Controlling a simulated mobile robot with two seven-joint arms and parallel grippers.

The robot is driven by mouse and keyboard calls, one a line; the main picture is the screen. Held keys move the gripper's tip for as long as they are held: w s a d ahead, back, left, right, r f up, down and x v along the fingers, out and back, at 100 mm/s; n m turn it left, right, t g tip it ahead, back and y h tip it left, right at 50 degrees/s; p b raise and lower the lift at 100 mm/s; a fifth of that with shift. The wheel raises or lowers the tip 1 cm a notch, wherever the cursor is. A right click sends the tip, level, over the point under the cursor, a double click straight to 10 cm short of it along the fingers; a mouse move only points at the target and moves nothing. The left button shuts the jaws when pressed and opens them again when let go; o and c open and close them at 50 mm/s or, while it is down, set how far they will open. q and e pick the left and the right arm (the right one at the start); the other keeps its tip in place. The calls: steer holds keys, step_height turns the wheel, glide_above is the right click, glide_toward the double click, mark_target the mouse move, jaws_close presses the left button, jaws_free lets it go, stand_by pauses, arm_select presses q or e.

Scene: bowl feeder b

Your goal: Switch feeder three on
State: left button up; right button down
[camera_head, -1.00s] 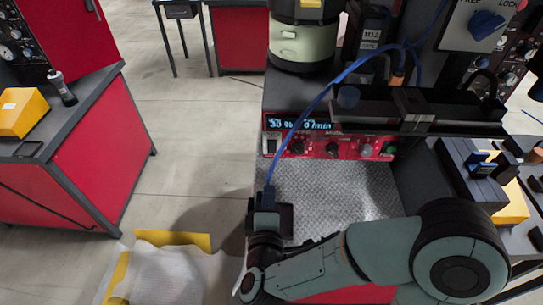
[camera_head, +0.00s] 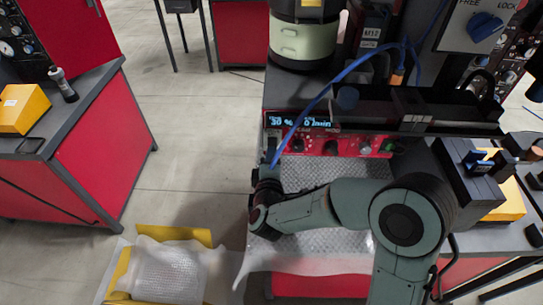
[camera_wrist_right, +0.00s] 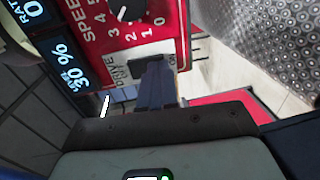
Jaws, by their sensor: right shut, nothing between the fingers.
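The feeder's red control panel (camera_head: 355,142) is at the centre of the head view, with a lit display (camera_head: 310,123) reading 30 % and 0 /min. No feeder number is readable. My right gripper (camera_head: 269,165) is shut and empty at the panel's left end. In the right wrist view its dark blue fingers (camera_wrist_right: 155,88) are at the black switch (camera_wrist_right: 143,68), beside the ON mark. They overlap part of the switch; I cannot tell whether they touch it. The wrist view also shows the display (camera_wrist_right: 65,60) and a speed knob (camera_wrist_right: 126,10). My left gripper is not in view.
A blue cable (camera_head: 335,80) arches over the panel towards my right gripper. A pale green bowl unit (camera_head: 303,42) stands behind. A textured metal plate (camera_head: 310,175) lies below the panel. A red bench (camera_head: 105,150) stands left, with open floor between.

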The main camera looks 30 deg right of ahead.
steer(key=shift+w+d+b, duration=0.1)
steer(key=shift+b, duration=0.25)
steer(key=v, duration=1)
steer(key=shift+s+a+f, duration=0.2)
steer(key=shift+s+a, duration=0.05)
steer(key=shift+a, duration=0.05)
steer(key=b+v, duration=0.2)
steer(key=shift+s+a+b, duration=0.1)
steer(key=shift+s+b, duration=0.25)
steer(key=shift+b, duration=0.05)
